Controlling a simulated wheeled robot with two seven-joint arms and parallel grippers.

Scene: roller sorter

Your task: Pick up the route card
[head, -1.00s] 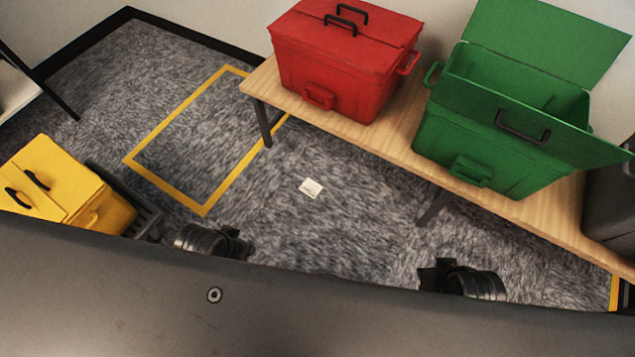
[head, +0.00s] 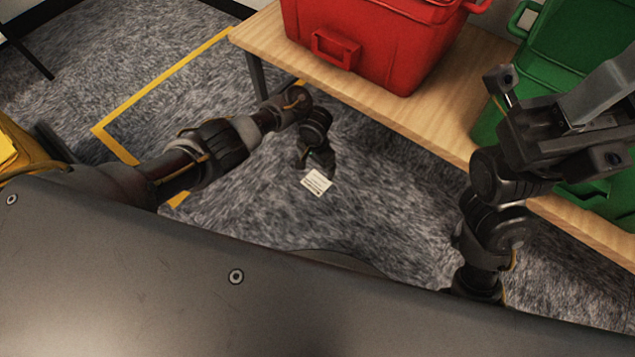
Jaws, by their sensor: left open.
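The route card (head: 317,182) is a small white card with faint print, lying flat on the grey carpet in the middle of the head view. My left arm reaches in from the left and bends down, with its left gripper (head: 316,158) just above and behind the card. The left gripper is open, and its fingers point down near the card's far edge. I cannot tell whether they touch it. My right gripper (head: 556,125) is raised at the right, in front of the green bin, away from the card; its jaw state is unclear.
A wooden bench (head: 400,112) runs along the back and right, close behind my left gripper. It bears a red bin (head: 385,45) and a green bin (head: 565,50). A yellow bin (head: 8,150) stands at the left edge. Yellow tape (head: 165,85) marks the floor. Carpet around the card is clear.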

